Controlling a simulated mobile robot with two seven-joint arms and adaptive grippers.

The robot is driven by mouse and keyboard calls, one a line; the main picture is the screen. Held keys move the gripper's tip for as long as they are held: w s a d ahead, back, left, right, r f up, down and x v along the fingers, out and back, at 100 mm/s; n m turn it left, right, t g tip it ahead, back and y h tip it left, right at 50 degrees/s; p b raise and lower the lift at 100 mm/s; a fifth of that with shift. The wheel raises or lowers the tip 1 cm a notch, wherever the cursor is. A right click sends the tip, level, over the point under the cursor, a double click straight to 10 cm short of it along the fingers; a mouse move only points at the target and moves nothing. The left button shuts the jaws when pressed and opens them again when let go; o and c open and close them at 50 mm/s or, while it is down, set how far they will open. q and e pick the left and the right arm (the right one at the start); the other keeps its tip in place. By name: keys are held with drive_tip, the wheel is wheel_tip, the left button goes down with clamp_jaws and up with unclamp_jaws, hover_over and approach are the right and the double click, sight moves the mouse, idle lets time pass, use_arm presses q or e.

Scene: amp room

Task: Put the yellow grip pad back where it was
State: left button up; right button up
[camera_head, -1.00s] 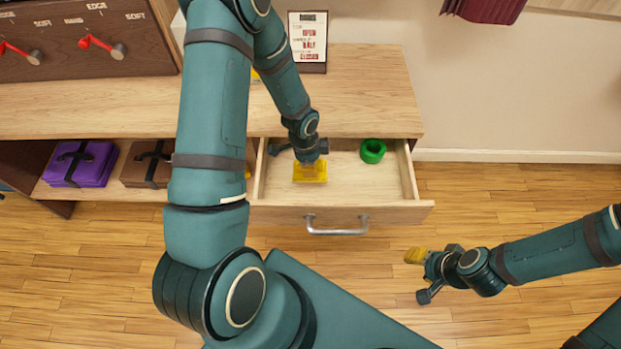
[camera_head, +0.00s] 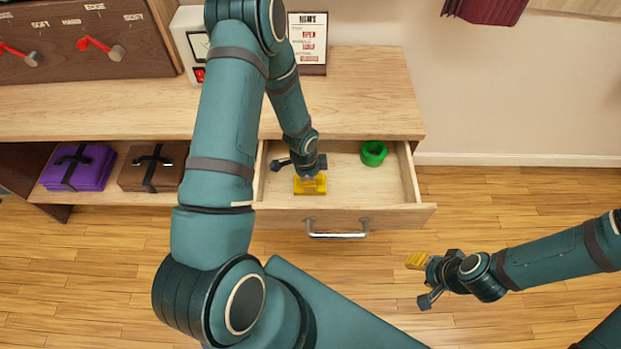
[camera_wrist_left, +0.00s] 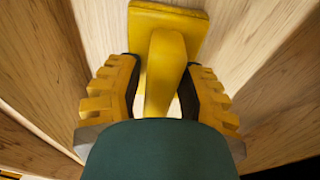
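The yellow grip pad (camera_head: 310,187) is in the pulled-out drawer, toward its front and left of the middle. In the left wrist view (camera_wrist_left: 165,62) it shows a flat plate with an upright handle. My left gripper (camera_head: 304,168) reaches down into the drawer over the pad. Its yellow-ridged fingers (camera_wrist_left: 163,85) stand on both sides of the handle, with a narrow gap on the left side and the right finger very close. The arm partly hides the pad in the head view. My right gripper (camera_head: 425,278) is over the floor at right; its finger opening is unclear.
A green ring (camera_head: 373,153) lies in the drawer (camera_head: 345,187) at right. The drawer front has a metal handle (camera_head: 337,228). Purple (camera_head: 78,168) and brown (camera_head: 152,167) cases sit on the shelf at left. A sign (camera_head: 307,42) stands on the desk top.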

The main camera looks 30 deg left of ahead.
use_arm(q)
drive_tip(key=shift+r, duration=0.1)
drive_tip(key=shift+r, duration=0.2)
wheel_tip(320, 180, up, 12)
drive_tip(key=a+p, duration=0.1)
drive_tip(key=p, duration=0.2)
drive_tip(key=shift+s, duration=0.4)
drive_tip(key=shift+a+f, duration=0.1)
drive_tip(key=shift+f, duration=0.05)
